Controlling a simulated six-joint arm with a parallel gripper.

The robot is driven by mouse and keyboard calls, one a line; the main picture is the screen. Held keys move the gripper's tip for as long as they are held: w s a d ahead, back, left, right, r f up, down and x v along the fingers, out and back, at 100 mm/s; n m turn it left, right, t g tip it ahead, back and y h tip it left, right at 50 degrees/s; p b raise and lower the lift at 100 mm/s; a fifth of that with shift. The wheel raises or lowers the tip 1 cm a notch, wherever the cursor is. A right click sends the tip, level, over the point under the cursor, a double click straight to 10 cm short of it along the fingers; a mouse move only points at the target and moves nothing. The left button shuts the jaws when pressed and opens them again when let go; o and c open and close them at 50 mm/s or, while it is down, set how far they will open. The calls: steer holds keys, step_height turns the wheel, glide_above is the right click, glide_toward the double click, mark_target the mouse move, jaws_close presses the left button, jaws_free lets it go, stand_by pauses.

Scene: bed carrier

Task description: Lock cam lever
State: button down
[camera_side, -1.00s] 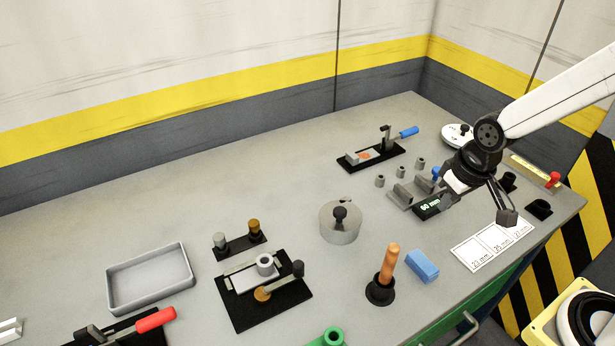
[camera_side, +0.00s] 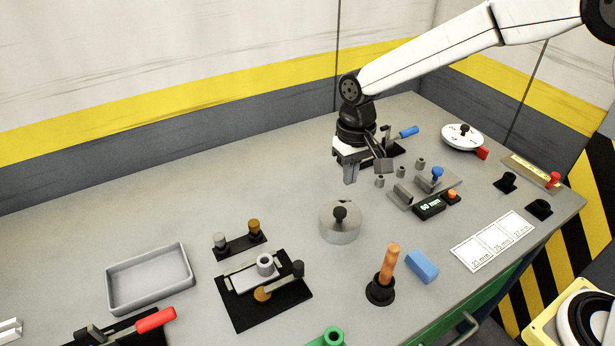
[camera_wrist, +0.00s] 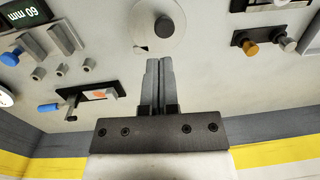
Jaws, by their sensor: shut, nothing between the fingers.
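A black-plated fixture (camera_side: 240,314) stands at the front middle of the bench in the side view. It holds a light block with a grey ring (camera_side: 265,262) on it. Its cam lever (camera_side: 284,280) runs from a bronze round cam to a dark knob at upper right. I cannot tell whether the lever is locked. My gripper (camera_side: 350,180) is above the back of the bench, well away from the lever and in front of the blue-handled clamp. In the wrist view my gripper (camera_wrist: 158,62) is shut and empty, its fingers side by side. The lever is not clearly visible there.
A round lidded container (camera_side: 339,228) stands between my gripper and the fixture. Two knobbed posts (camera_side: 238,245) stand behind the fixture. An orange-handled tool (camera_side: 386,272) and blue block (camera_side: 422,266) stand to its right. A grey tray (camera_side: 150,280) lies left. The back-left bench is clear.

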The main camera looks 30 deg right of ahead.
mark_target(279, 281)
steer(key=w+a+f+g, duration=0.1)
steer(key=w+a, duration=0.1)
steer(key=a, duration=0.5)
steer(key=w+a+g, duration=0.1)
steer(key=w+a, duration=0.1)
steer(key=a, duration=0.5)
steer(key=shift+a+f, duration=0.15)
steer(key=shift+f, duration=0.2)
steer(key=shift+f, duration=0.15)
steer(key=x, duration=0.9)
steer(key=shift+s+d+f, duration=0.1)
steer(key=shift+s+d, duration=0.1)
steer(key=shift+s, duration=0.05)
steer(key=shift+s+f, duration=0.2)
steer(key=shift+f, duration=0.1)
steer(key=shift+s+r, duration=0.1)
steer(key=shift+s, duration=1.7)
